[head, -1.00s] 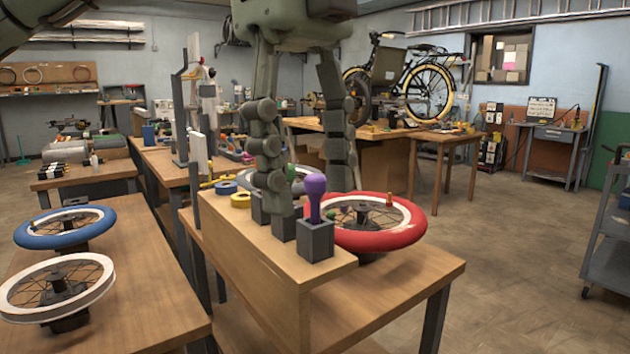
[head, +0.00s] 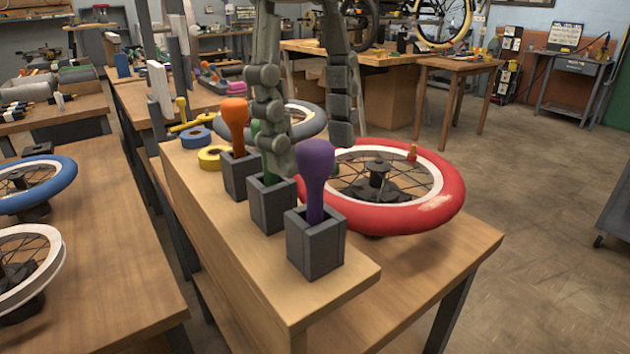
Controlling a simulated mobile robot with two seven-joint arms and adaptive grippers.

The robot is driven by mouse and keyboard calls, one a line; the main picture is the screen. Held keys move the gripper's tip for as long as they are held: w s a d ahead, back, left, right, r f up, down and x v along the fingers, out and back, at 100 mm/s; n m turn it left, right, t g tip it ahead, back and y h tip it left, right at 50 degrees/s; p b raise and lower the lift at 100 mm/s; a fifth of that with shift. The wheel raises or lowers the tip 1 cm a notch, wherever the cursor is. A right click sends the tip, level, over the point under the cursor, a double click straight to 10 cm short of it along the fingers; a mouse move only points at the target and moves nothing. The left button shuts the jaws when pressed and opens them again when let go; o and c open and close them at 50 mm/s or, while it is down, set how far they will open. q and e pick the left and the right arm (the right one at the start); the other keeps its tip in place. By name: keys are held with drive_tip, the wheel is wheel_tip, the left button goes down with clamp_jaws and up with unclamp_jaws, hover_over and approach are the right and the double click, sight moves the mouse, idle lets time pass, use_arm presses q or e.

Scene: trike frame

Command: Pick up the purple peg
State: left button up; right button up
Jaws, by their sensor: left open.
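The purple peg (head: 316,162) stands upright in the nearest grey block (head: 315,245) on a raised wooden shelf, its rounded head up. My left gripper (head: 312,150) comes down from the top with its two fingers apart and empty. In the picture, its left finger's tip lies just left of the peg's head and its right finger's tip lies above and right of it. I cannot tell whether either finger touches the peg. My right gripper is not in view.
An orange peg (head: 234,125) and a green peg (head: 265,140), partly hidden by my finger, stand in the blocks behind. A red-tyred wheel (head: 440,205) lies right of the shelf (head: 225,260). Yellow (head: 210,157) and blue (head: 196,138) rolls lie farther back.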

sight(315, 207)
use_arm(q)
drive_tip(key=shift+d+f, duration=0.1)
drive_tip(key=shift+f, duration=1.4)
drive_tip(key=shift+c, duration=0.5)
clamp_jaws()
